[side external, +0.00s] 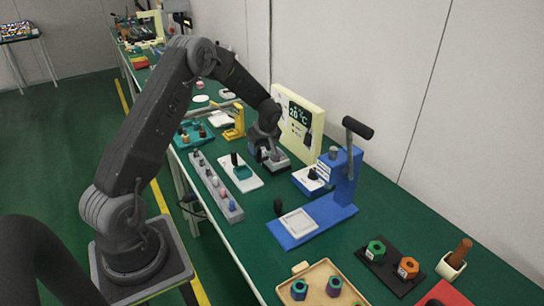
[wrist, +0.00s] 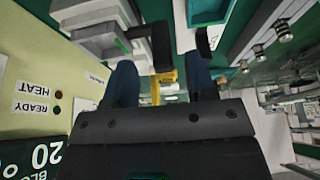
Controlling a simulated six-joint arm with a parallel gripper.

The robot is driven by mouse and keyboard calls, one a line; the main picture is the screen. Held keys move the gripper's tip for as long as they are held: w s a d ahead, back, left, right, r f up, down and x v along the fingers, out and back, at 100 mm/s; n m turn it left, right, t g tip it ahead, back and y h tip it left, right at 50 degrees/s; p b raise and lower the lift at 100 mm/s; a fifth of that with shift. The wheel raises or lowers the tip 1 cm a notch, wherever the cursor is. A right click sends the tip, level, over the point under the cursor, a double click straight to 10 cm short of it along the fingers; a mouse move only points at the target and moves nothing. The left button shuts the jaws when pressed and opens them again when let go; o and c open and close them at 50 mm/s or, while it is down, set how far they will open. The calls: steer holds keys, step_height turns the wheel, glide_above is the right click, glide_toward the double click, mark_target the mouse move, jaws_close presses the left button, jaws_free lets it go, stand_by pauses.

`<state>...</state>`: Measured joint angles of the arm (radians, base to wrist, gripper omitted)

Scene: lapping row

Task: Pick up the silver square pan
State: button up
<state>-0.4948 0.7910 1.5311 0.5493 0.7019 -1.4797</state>
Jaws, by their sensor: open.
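The grey unit lies beside the left finger there.
A cream panel (side external: 303,125) stands close behind my gripper. A blue lever press (side external: 340,185) with a pale square plate (side external: 299,222) stands to the right.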

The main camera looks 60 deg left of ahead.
mark_target(258, 159)
steer(key=x, duration=0.3)
steer(key=shift+s+a+f, duration=0.1)
steer(key=shift+s+f, duration=0.05)
steer(key=shift+f, duration=0.05)
jaws_close()
